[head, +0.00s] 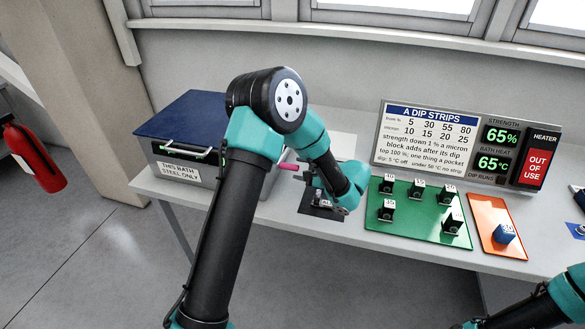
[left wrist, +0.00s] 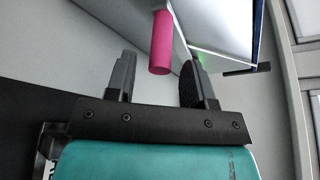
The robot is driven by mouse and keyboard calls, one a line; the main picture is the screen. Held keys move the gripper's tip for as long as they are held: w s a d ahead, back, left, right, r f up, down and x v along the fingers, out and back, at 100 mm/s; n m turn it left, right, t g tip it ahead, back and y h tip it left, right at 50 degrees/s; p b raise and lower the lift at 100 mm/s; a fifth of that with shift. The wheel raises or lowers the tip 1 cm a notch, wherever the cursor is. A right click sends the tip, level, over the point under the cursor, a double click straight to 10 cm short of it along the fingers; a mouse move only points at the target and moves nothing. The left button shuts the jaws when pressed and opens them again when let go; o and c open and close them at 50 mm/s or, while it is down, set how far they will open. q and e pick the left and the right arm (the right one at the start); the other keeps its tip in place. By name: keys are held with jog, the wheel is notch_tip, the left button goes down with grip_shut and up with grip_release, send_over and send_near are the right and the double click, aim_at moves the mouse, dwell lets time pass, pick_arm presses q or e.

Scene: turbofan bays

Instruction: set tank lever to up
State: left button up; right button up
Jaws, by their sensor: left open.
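The tank (head: 182,178) is a grey box with a dark blue lid and a "THIS BATH STEEL ONLY" label, at the left of the bench. Its lever shows as a pink handle (head: 289,166) sticking out to the right from the tank's side, partly behind my left arm. My left gripper (head: 308,174) is just right of the lever, facing it. In the left wrist view the pink lever (left wrist: 161,42) appears between the two open fingers (left wrist: 160,64), with gaps on both sides. No contact shows. My right gripper is outside the views.
A dark plate (head: 322,211) with a small metal fixture lies below my left gripper. A green mat (head: 415,225) holds several black blocks. A sign panel (head: 425,138) and a heater box (head: 535,160) stand behind.

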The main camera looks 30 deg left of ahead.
aim_at(292, 167)
pick_arm(q)
jog(key=shift+x, duration=1.8)
jog(key=shift+c, duration=0.5)
grip_shut()
